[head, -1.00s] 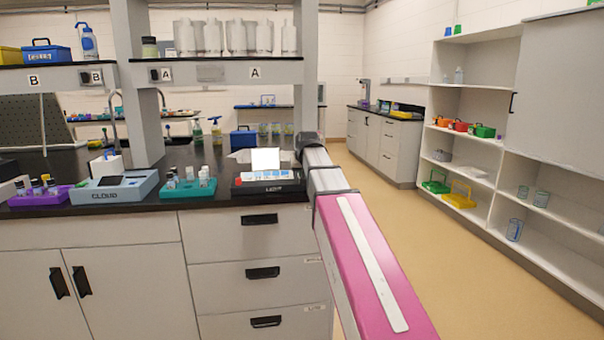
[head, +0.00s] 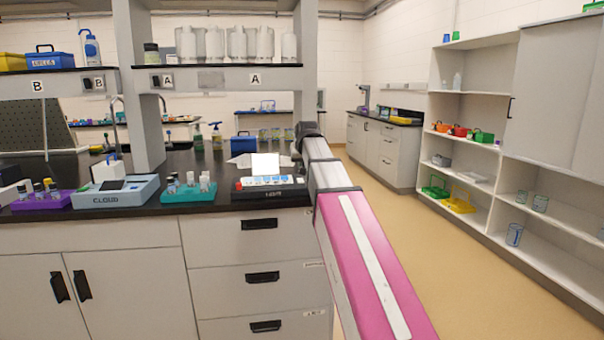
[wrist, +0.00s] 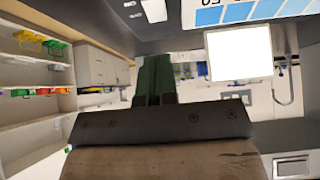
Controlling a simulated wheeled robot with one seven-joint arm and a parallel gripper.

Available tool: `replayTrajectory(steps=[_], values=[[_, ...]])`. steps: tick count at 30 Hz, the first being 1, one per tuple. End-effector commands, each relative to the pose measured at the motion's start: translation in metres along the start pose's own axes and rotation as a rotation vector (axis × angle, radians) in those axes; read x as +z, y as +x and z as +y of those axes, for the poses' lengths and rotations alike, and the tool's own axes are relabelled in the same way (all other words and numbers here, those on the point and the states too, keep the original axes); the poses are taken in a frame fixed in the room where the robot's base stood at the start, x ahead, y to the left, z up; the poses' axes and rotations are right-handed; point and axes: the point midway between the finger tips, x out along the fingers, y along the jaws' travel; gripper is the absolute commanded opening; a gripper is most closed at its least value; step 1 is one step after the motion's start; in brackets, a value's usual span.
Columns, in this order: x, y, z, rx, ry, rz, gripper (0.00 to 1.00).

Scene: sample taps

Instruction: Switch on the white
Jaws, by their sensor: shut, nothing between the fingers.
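A low device (head: 270,188) with a white top panel and small coloured parts stands at the right end of the black bench. A blank white square (head: 265,163) stands upright at it. The same kind of blank white square shows large in the wrist view (wrist: 240,52), right of my gripper. My gripper (wrist: 155,78) is shut and empty, with dark green fingers close together. In the head view its fingers are hidden behind my pink and grey arm, near the device's right side. I cannot tell which part is the white one to switch on.
A grey-blue CLOUD device (head: 116,192), a purple rack (head: 42,201) and a teal rack (head: 188,192) stand left on the bench. Open floor (head: 400,200) lies to the right, before white shelving (head: 452,170).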

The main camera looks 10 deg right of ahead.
Motion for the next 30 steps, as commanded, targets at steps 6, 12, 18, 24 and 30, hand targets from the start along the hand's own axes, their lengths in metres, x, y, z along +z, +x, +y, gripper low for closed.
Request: replayTrajectory(steps=[6, 12, 18, 24, 30], values=[[0.016, -0.046, 0.0, 0.0, 0.0, 0.0, 0.0], [0.023, -0.076, 0.0, 0.0, 0.0, 0.0, 0.0], [0.026, -0.092, 0.0, 0.0, 0.0, -0.001, 0.0], [0.026, -0.095, 0.0, 0.0, 0.0, -0.002, 0.0], [0.026, -0.094, 0.0, 0.0, 0.0, -0.002, 0.0]])
